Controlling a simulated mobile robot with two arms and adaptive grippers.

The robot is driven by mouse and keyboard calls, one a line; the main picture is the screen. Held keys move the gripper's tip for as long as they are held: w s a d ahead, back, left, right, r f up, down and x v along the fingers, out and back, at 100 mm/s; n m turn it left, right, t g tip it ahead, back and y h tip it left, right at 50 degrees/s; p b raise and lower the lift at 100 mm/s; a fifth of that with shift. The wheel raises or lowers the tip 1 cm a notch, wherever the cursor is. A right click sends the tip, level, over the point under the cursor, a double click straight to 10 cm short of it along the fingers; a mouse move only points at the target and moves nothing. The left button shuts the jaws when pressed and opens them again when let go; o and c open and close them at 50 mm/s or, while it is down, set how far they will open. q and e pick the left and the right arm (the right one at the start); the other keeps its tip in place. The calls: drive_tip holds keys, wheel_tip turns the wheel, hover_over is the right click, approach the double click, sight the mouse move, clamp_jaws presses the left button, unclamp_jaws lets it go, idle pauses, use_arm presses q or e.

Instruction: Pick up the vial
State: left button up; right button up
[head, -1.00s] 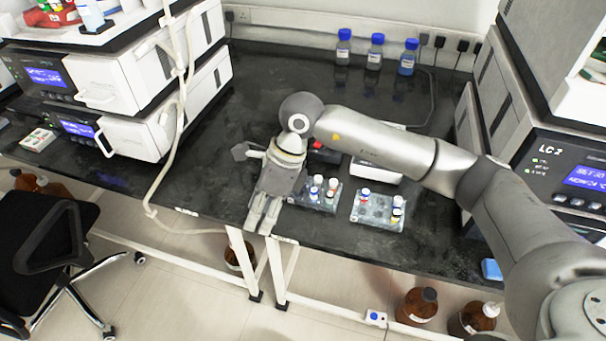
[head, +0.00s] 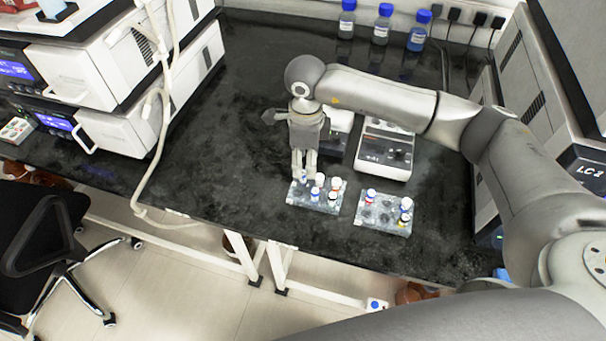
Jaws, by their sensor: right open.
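Several small vials (head: 319,180) with blue, white and red caps stand in a clear rack (head: 300,197) on the black bench. A second clear rack (head: 380,222) to its right holds a few more vials (head: 370,196). My right gripper (head: 304,175) points down at the back left of the first rack, with its fingertips close to the vials there. Its fingers are open, and I cannot tell whether a vial stands between them. My left gripper is not in view.
A white bench device (head: 385,150) stands behind the second rack, with another partly hidden behind my right gripper. Blue-capped bottles (head: 381,24) stand at the back. White stacked instruments (head: 130,90) stand at the left. The bench left of the racks is clear.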

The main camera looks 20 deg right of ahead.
sight(303, 178)
drive_tip(key=shift+f, duration=0.35)
drive_tip(key=f, duration=0.1)
drive_tip(key=f+p, duration=0.1)
drive_tip(key=f, duration=0.3)
drive_tip(key=shift+w+a, duration=0.2)
drive_tip(key=shift+w, duration=0.1)
drive_tip(key=shift+c, duration=0.8)
drive_tip(key=shift+r, duration=0.1)
drive_tip(key=c, duration=0.4)
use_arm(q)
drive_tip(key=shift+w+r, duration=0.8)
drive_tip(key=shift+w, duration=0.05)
use_arm(e)
drive_tip(key=c, duration=0.3)
